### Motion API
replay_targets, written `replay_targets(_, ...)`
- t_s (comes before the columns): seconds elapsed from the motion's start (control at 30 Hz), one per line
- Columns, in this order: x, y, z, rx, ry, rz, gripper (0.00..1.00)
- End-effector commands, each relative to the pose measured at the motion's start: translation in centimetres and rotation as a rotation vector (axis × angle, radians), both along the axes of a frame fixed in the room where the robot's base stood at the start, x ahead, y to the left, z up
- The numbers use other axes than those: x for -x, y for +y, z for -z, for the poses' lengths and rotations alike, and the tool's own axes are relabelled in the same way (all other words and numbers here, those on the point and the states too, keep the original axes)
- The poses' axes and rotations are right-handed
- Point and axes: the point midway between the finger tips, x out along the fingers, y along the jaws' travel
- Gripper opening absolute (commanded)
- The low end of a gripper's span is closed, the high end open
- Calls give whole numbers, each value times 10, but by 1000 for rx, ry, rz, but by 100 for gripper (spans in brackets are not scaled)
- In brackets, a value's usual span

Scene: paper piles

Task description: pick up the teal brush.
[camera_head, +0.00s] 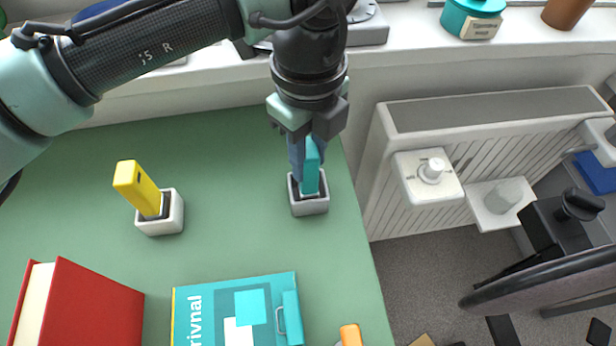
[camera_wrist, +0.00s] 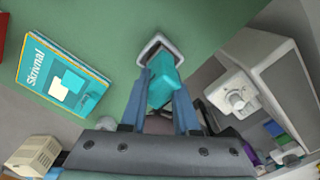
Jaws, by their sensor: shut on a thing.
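The teal brush (camera_head: 311,168) stands upright in a small white square holder (camera_head: 311,206) near the right edge of the green table. My gripper (camera_head: 307,150) comes down from above and is shut on the upper part of the brush. In the wrist view the teal brush (camera_wrist: 163,88) shows between the two blue fingers of my gripper (camera_wrist: 162,92). The white holder (camera_wrist: 153,45) shows beyond it, with the lower end of the brush at its opening. I cannot tell whether the brush's bottom is lifted inside the holder.
A yellow brush (camera_head: 138,187) leans in another white holder (camera_head: 160,213) to the left. A radiator (camera_head: 490,120) and windowsill (camera_head: 385,68) stand behind.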

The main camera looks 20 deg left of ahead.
Motion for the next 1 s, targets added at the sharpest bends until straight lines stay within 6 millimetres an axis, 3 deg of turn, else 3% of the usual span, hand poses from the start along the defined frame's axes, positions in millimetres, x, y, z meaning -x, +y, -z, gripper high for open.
replay_targets(0.23,0,0,-10,0,-1,0,0)
replay_targets(0.5,-1,0,-64,2,-2,1,0)
replay_targets(0.7,-1,0,-93,0,-1,0,0)
replay_targets(1.0,0,0,-100,0,0,0,0)
